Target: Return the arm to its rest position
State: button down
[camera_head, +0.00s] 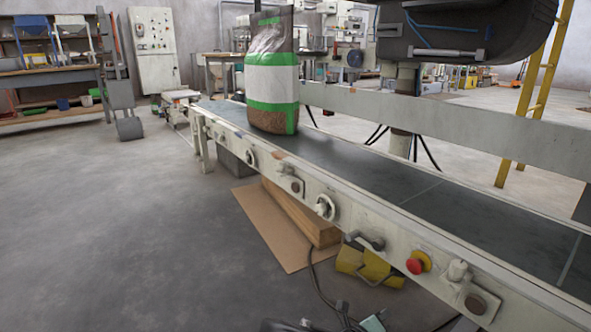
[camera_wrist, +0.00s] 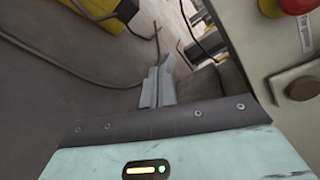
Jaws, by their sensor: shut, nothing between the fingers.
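My gripper (camera_wrist: 158,84) shows in the wrist view, with its grey fingers together and nothing between them. It is beside the side frame of the conveyor, which fills the right of that view, and apart from the red button (camera_wrist: 297,4) at the top right. In the head view, only small dark and teal parts, probably of my arm, show at the bottom edge. The rest of the arm is out of view, so its full pose cannot be told.
The conveyor (camera_head: 430,205) runs from back left to front right, with a bag (camera_head: 271,72) upright on it. A red button (camera_head: 415,266) sticks out from its side. Yellow blocks (camera_head: 362,266) and cardboard (camera_head: 268,235) lie below. The floor (camera_head: 120,230) at left is clear.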

jog(key=s+a+r+m+g+y+p, duration=0.35)
jog(key=s+r+m, duration=0.7)
jog(key=r, duration=0.35)
jog(key=s+a+r+m+g+y+p, duration=0.25)
jog(key=s+r+m+g+y, duration=0.2)
jog(key=s+r+m, duration=0.8)
jog(key=s+a+r+m+g+y+p, duration=0.35)
jog(key=s+r+m, duration=0.5)
jog(key=r, duration=0.75)
notch_tip(320, 180, up, 38)
jog(key=p, duration=3.7)
jog(key=shift+s+d+t+y, duration=0.3)
jog(key=shift+s+t+y, duration=0.05)
jog(key=shift+t+y, duration=0.1)
jog(key=shift+f, duration=0.15)
